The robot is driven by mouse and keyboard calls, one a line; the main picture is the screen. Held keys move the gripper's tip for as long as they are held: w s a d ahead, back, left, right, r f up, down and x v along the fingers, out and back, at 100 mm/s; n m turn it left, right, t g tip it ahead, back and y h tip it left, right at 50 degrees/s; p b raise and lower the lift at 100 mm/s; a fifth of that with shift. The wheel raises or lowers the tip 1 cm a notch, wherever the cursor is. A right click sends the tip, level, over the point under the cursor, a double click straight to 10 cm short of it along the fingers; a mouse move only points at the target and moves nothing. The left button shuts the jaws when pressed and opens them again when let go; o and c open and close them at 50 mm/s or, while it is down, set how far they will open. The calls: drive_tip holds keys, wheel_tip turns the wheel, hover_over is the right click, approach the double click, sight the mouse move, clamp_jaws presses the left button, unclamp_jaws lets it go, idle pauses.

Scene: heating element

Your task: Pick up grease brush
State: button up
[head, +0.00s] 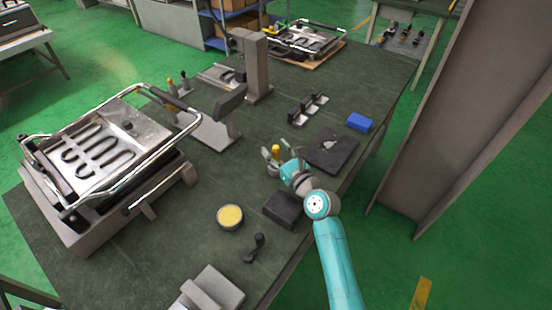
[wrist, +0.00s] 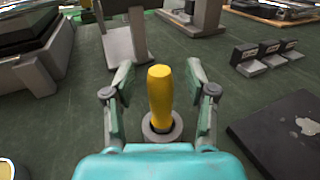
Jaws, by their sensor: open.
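The grease brush shows as a yellow handle (wrist: 160,95) standing upright in a round grey holder (wrist: 161,128) on the dark green table. My gripper (wrist: 158,78) is open in the wrist view, with one finger on each side of the handle and a visible gap to both. In the head view the yellow handle (head: 276,151) shows at my gripper (head: 272,156). The brush's lower end is hidden in the holder.
A dark plate with a pale smear (head: 328,150) lies to the right. A black block (head: 284,209), a yellow grease tin (head: 230,216) and a small black part (head: 253,248) lie nearer. A blue box (head: 359,122) sits by the right edge. A heating element unit (head: 150,180) stands left.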

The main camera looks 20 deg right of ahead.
drive_tip(key=shift+w, duration=0.1)
clamp_jaws()
wheel_tip(320, 180, up, 10)
drive_tip(key=shift+r, duration=0.1)
idle(0.6)
